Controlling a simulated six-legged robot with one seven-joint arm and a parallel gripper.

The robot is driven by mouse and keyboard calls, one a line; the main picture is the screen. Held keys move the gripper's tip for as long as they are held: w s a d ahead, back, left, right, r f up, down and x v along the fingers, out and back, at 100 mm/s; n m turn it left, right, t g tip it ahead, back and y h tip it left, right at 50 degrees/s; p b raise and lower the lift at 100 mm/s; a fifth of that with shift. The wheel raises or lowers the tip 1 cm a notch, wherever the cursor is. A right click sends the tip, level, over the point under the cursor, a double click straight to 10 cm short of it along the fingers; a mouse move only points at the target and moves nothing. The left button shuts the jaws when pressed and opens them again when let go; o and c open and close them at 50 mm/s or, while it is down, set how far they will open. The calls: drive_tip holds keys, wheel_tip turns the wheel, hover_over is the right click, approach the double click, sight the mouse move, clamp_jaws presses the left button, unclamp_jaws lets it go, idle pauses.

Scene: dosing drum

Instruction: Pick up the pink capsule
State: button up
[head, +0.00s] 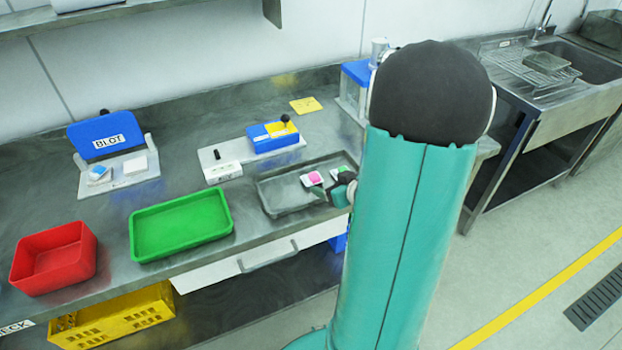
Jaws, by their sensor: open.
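A small pink capsule (313,177) with some white around it lies in the grey metal tray (273,207) on the steel bench. My gripper (328,191) is small and dark in this view, just right of the pink capsule, low over the tray. It is open, and I see nothing held in it. I cannot tell whether a finger touches the capsule. A small green and white item (338,171) sits right behind my gripper, partly hidden. My teal arm hides the tray's right end.
A green tray (180,228) and a red bin (55,258) stand left on the bench. Behind are a blue-lidded BLOT device (105,140), a blue and yellow device (272,137) and a yellow card (306,105). A sink (590,62) is at the far right.

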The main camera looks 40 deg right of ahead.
sight(314, 178)
drive_tip(key=x, duration=0.7)
drive_tip(key=shift+w+a+r, duration=0.15)
drive_tip(key=shift+w+a, duration=0.05)
drive_tip(key=shift+w, duration=0.1)
drive_tip(key=c, duration=1)
